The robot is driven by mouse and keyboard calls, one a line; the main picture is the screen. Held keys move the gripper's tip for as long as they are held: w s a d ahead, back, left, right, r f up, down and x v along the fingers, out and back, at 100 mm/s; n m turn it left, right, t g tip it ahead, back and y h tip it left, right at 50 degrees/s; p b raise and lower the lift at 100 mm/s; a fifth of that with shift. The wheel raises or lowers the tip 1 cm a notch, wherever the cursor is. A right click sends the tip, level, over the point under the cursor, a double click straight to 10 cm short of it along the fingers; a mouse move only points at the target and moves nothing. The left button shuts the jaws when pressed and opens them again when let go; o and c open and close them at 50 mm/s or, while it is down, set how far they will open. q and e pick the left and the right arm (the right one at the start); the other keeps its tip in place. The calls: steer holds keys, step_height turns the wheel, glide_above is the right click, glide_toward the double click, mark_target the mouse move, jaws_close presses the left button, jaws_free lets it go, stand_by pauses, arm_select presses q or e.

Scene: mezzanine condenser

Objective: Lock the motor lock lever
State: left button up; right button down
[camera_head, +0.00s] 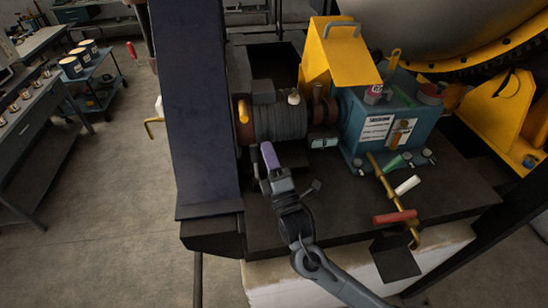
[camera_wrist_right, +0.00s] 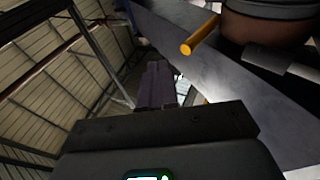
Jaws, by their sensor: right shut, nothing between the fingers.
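The grey ribbed motor (camera_head: 278,121) lies on the dark deck in the head view. A short lever with an orange handle (camera_head: 243,111) is at the motor's left end; I take it as the motor lock lever. In the right wrist view an orange handle (camera_wrist_right: 200,35) sticks out toward the lower left at the upper right. My right gripper (camera_head: 267,149) has purple fingers, shut and empty, in front of the motor and below and right of the lever, apart from it. The fingers also show in the wrist view (camera_wrist_right: 158,75). My left gripper is not in view.
A dark blue beam (camera_head: 195,110) stands close left of the motor. A teal gearbox (camera_head: 385,125) with a raised yellow cover (camera_head: 340,58) is to the right. A brass pipe with red (camera_head: 395,217) and white (camera_head: 408,185) handles is in front of it.

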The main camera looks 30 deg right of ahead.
steer(key=s+r, duration=0.2)
steer(key=s, duration=0.1)
steer(key=shift+a+b, duration=0.2)
steer(key=shift+b, duration=0.1)
steer(key=shift+f, duration=0.1)
steer(key=s+f+m+g+y+p, duration=0.2)
steer(key=s+f+m+g+p, duration=0.2)
steer(key=s+f+g, duration=0.8)
steer(key=s+a+f+m+g, duration=0.1)
steer(key=s+f+m+g, duration=0.3)
steer(key=s, duration=0.4)
steer(key=s+a+f+m+g+y, duration=0.1)
steer(key=s+f+m+g, duration=0.2)
steer(key=s+f+m, duration=0.4)
steer(key=shift+s+a+m+g+p, duration=0.3)
steer(key=shift+s+g+p, duration=0.1)
steer(key=shift+s, duration=0.25)
